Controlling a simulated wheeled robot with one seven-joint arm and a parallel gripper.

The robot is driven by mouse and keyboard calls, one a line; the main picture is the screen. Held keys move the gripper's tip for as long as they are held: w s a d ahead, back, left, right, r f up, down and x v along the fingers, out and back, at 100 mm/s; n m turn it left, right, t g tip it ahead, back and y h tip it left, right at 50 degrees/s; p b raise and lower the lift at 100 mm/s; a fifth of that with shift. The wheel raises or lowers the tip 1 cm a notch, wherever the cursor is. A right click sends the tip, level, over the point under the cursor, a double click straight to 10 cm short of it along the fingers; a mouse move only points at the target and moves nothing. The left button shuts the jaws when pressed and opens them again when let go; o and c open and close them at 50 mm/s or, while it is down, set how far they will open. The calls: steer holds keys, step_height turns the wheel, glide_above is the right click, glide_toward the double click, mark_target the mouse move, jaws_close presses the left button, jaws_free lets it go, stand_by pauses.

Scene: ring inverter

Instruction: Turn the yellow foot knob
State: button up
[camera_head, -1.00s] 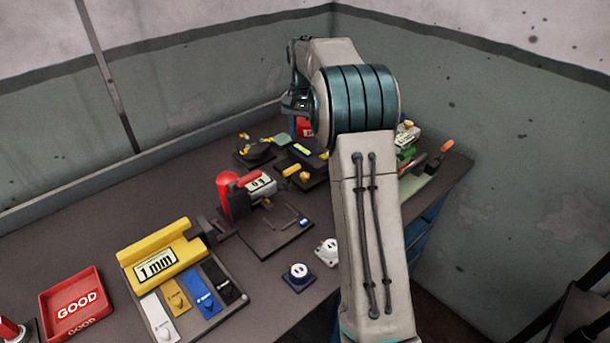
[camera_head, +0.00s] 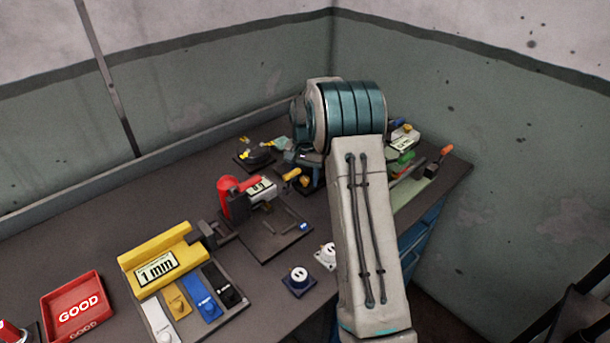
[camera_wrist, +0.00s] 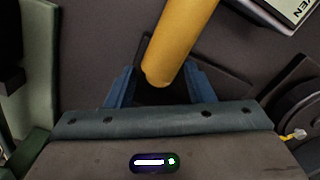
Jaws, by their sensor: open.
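A yellow cylinder (camera_wrist: 182,38) with a rounded end fills the upper middle of the wrist view. My gripper (camera_wrist: 160,82) is open, with one blue finger on each side of its near end. A gap shows at the left finger; contact on the right cannot be told. In the head view, a yellow knob (camera_head: 291,174) and a second yellow part (camera_head: 305,181) show on a dark device below my gripper (camera_head: 308,158). I cannot tell which of them is the cylinder in the wrist view. My wrist hides part of this device.
A red-handled gauge (camera_head: 230,195) stands left of the device. A yellow 1 mm block (camera_head: 160,255) and a red GOOD tray (camera_head: 75,305) lie further left. A dark round part (camera_wrist: 302,108) is at the wrist view's right.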

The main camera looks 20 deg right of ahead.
steer(key=c, duration=1)
steer(key=shift+m, duration=0.3)
steer(key=shift+m, duration=2.7)
steer(key=o, duration=1)
steer(key=shift+r, duration=0.1)
